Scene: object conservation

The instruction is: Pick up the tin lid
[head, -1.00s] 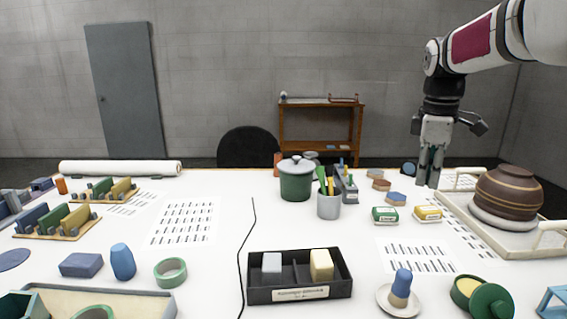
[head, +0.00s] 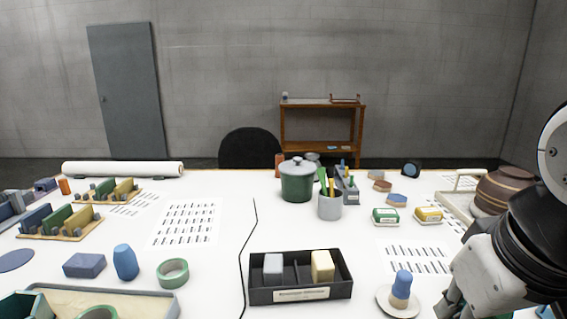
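My gripper (head: 462,306) is low at the right front of the white table, with the black wrist of my arm above it. Its fingertips are partly cut off by the lower edge of the picture, and I cannot tell if they are open or shut. The tin lid, a green disc that leaned by a small green and yellow tin in the earlier view, is now hidden behind my gripper and arm. I cannot see whether the gripper touches it.
A blue and tan peg (head: 401,287) stands on a pale saucer (head: 384,304) just left of my gripper. A black divided tray (head: 262,296) lies further left. A brown pot (head: 497,188) is behind my arm, and green and yellow boxes (head: 386,216) (head: 428,214) lie beyond.

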